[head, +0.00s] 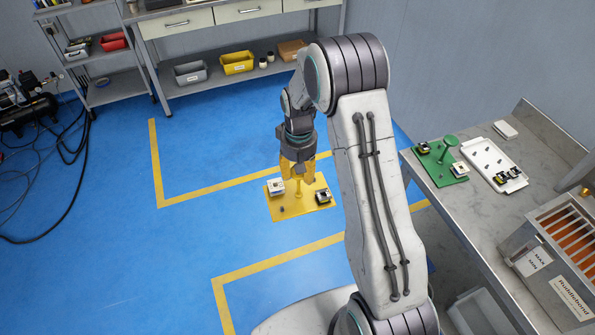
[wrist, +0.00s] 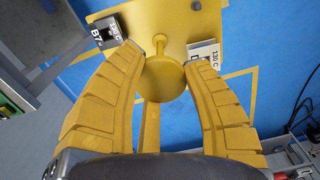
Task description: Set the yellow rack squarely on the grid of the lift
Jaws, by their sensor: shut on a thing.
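The yellow rack (head: 296,206) is a flat plate with an upright post and round knob. It hangs in the air over the blue floor in the head view. A white block (head: 276,187) and a black block (head: 322,196) stand on it. My gripper (head: 297,174) has yellow fingers shut on the rack's post. In the wrist view the fingers flank the round knob (wrist: 163,78), with the plate beyond. A metal tank (head: 548,262) with orange inside and bars on top, labelled MAX and MIN, stands at the right; I cannot tell whether these bars are the lift's grid.
A grey bench (head: 468,200) at the right bears a green rack (head: 441,163) and a white tray (head: 490,165) with small parts. A shelved workbench (head: 230,20) stands at the back and a compressor (head: 22,100) at the left. The middle floor is clear.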

